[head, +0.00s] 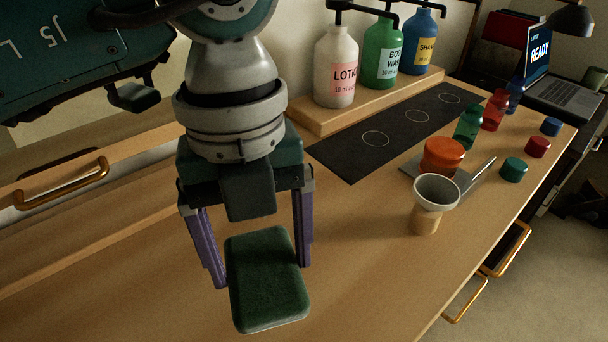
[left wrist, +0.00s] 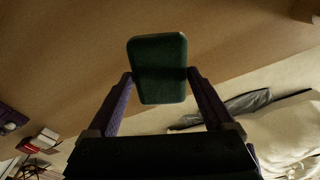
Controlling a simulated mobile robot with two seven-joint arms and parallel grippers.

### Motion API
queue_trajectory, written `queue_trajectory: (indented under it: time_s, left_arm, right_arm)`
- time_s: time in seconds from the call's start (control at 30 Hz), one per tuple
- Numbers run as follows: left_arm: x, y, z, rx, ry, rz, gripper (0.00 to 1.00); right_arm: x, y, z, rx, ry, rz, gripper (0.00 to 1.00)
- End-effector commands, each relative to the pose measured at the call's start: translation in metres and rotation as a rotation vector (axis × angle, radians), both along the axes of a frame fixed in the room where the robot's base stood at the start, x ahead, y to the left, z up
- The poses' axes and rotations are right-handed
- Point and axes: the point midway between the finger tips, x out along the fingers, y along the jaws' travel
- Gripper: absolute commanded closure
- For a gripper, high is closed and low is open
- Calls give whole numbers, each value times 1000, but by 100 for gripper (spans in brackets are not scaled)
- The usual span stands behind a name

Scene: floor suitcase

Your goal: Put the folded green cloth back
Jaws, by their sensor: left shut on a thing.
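The folded green cloth (head: 267,280) is a thick, dark green block with rounded corners. My left gripper (head: 262,275) is shut on it, with a purple finger on each side, and holds it in front of the wooden counter top in the head view. In the left wrist view the cloth (left wrist: 158,68) sits between the fingertips of my left gripper (left wrist: 160,82). How far the cloth is above the counter is hard to tell. A dark teal arm part of mine fills the upper left of the head view. My right gripper is not in view.
A wooden riser (head: 318,116) holds lotion (head: 336,70), body wash (head: 383,58) and shampoo (head: 418,45) bottles. A laptop (head: 560,85) is at the far right. The counter's near middle is clear.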

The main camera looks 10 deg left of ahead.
Motion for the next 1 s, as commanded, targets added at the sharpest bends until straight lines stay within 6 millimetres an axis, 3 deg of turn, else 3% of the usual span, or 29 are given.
queue_trajectory:
  time_s: [0.43,0.7,0.73,0.83,1.0]
  left_arm:
    - [-1,-1,-59,-1,2,0,58]
    - [0,0,-65,0,-1,-1,58]
    - [0,0,-65,0,-1,-1,12]
    - [0,0,-65,0,-1,-1,0]
    - [0,0,-64,0,-1,-1,0]
  right_arm:
    - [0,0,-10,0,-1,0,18]
    - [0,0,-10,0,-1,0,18]
    - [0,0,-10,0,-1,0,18]
    - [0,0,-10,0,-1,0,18]
    - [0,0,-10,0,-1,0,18]
